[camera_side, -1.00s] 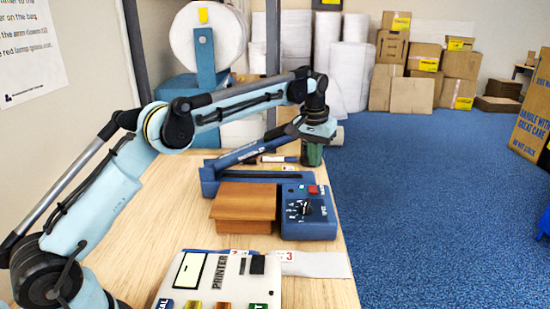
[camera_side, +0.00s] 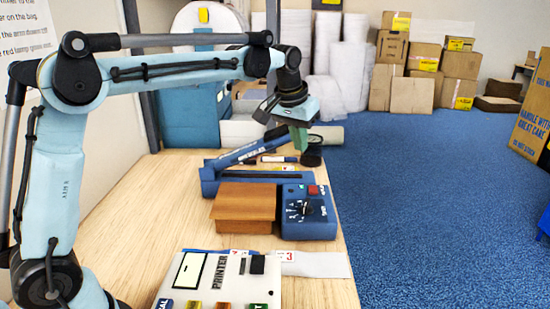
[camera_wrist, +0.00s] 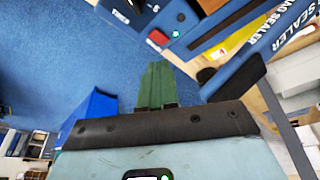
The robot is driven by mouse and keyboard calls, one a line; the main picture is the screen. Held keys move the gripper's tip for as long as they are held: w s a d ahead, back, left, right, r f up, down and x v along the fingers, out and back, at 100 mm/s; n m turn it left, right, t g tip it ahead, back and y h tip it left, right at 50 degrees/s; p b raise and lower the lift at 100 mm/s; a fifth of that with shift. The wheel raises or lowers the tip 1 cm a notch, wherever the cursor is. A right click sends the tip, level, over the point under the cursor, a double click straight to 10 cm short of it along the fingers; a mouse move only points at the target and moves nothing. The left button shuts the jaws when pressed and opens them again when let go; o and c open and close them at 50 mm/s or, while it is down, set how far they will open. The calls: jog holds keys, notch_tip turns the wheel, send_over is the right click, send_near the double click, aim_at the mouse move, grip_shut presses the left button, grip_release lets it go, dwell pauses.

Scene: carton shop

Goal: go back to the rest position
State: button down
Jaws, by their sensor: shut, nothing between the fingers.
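My gripper (camera_side: 303,148) hangs at the far end of the bench, its green fingers pointing down and pressed together with nothing between them. In the wrist view the green fingers (camera_wrist: 155,75) also lie side by side. The blue bag sealer (camera_side: 209,182) stands below and left of the gripper, with its lettered lever (camera_side: 245,152) slanting up. A black round knob (camera_side: 312,158) shows just beside and below the fingertips; I cannot tell whether they touch. The wrist view shows the sealer's lettered blue lever (camera_wrist: 285,28) at the upper right.
A brown wooden block (camera_side: 245,207) and a blue control box (camera_side: 309,218) with a dial sit in front of the sealer. A printer (camera_side: 215,275) is at the near edge. A large white roll (camera_side: 205,22) stands behind. Blue floor (camera_side: 430,210) is open to the right.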

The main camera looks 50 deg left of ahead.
jog(key=s+d+f+m+t, duration=0.1)
jog(key=s+f, duration=0.2)
jog(key=s, duration=0.8)
jog(key=s+f+m+t, duration=0.1)
jog(key=s+f+t, duration=0.1)
jog(key=s, duration=0.8)
jog(key=shift+s+d+f+t, duration=0.3)
jog(key=shift+s+d+f, duration=0.1)
jog(key=shift+f, duration=0.25)
jog(key=c, duration=1.7)
grip_release()
jog(key=shift+s+f, duration=0.1)
jog(key=shift+s, duration=0.05)
jog(key=o, duration=0.3)
jog(key=shift+a+r+m, duration=0.2)
jog(key=shift+m, duration=0.1)
jog(key=o, duration=1.4)
jog(key=s+a+r+m+g, duration=0.1)
jog(key=a+r+m+g, duration=0.2)
jog(key=r+m+g, duration=0.3)
notch_tip(320, 180, up, 2)
jog(key=shift+s+r+m+g, duration=0.2)
jog(key=shift+s+m+g, duration=0.15)
jog(key=shift+m, duration=0.55)
notch_tip(320, 180, down, 9)
jog(key=shift+s+f+m, duration=0.2)
jog(key=shift+m, duration=0.1)
jog(key=shift+a+r, duration=0.1)
